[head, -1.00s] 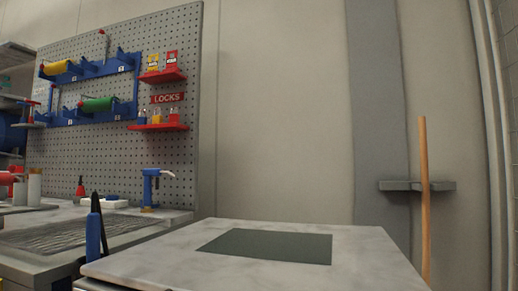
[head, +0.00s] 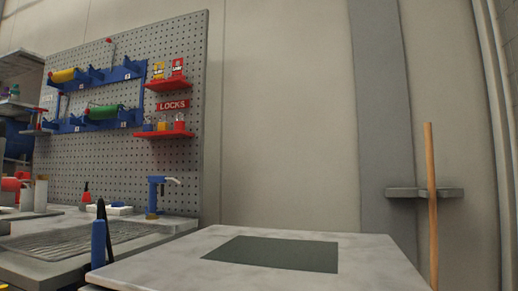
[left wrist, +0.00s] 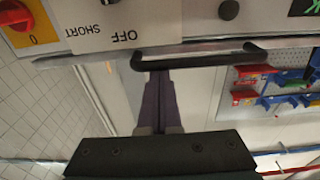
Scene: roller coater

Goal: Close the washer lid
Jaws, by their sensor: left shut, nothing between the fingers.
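In the left wrist view, my left gripper (left wrist: 159,76) is shut and empty. Its fingertips overlap a black bar handle (left wrist: 200,57) in the picture; I cannot tell whether they touch it. The handle runs along a thin metal edge by a pale control panel (left wrist: 160,15), which appears upside down with OFF and SHORT labels and a red knob (left wrist: 14,15) on yellow. The washer lid cannot be clearly told apart. In the head view, a pale flat top (head: 375,258) with a dark rectangle (head: 275,254) lies in front. Neither gripper shows there.
A pegboard (head: 120,165) with rollers and red shelves stands above a bench (head: 40,262) at left. A blue and black upright object (head: 99,240) stands at the flat top's left edge. A wooden pole (head: 432,200) leans at a grey wall bracket (head: 405,192) at right.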

